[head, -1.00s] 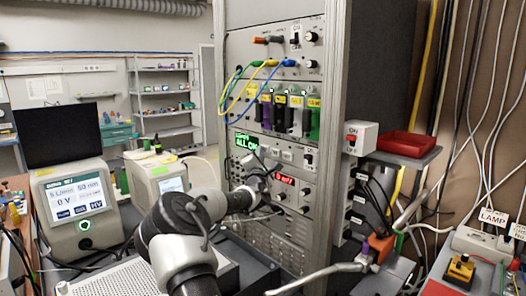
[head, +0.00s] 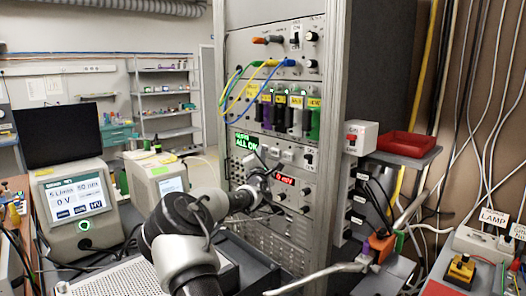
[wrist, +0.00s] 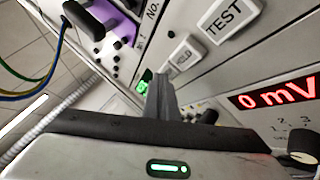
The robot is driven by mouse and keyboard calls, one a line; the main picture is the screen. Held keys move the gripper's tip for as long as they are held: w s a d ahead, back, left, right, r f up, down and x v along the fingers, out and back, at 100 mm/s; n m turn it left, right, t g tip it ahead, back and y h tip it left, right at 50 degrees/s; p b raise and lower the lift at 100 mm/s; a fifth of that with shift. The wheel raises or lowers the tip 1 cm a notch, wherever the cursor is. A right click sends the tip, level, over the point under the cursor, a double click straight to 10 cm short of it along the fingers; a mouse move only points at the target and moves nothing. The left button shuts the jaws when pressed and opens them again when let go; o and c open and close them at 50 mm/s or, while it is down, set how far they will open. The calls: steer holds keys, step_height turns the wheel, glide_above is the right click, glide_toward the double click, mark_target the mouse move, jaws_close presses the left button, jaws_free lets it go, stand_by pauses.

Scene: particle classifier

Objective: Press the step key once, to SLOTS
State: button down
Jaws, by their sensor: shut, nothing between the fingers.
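The rack panel has a green display (head: 246,141) reading ALL OK, with a row of pale keys (head: 288,155) to its right. In the wrist view, a white key labelled TEST (wrist: 225,18) and another white key, its label hard to read (wrist: 184,54), show on the slanted panel. I cannot make out a key marked step; the fingers cover part of the panel near the small green display (wrist: 147,77). My gripper (wrist: 163,85) is shut and empty, its fingertips close to the panel below the second white key. I cannot tell whether they touch. In the head view my gripper (head: 264,168) is just below the key row.
A red display (wrist: 277,95) reading 0 mV and a black knob (wrist: 303,150) are right of my gripper. Yellow, green and blue cables (head: 262,75) hang above from the rack. A red tray (head: 406,145) sits on a shelf to the right.

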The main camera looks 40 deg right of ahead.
steer(key=shift+s+a+b, duration=0.15)
steer(key=shift+a+b, duration=0.5)
steer(key=shift+a, duration=0.45)
steer(key=shift+s+a+b, duration=0.2)
steer(key=shift+a+b, duration=1.2)
steer(key=shift+a, duration=1.1)
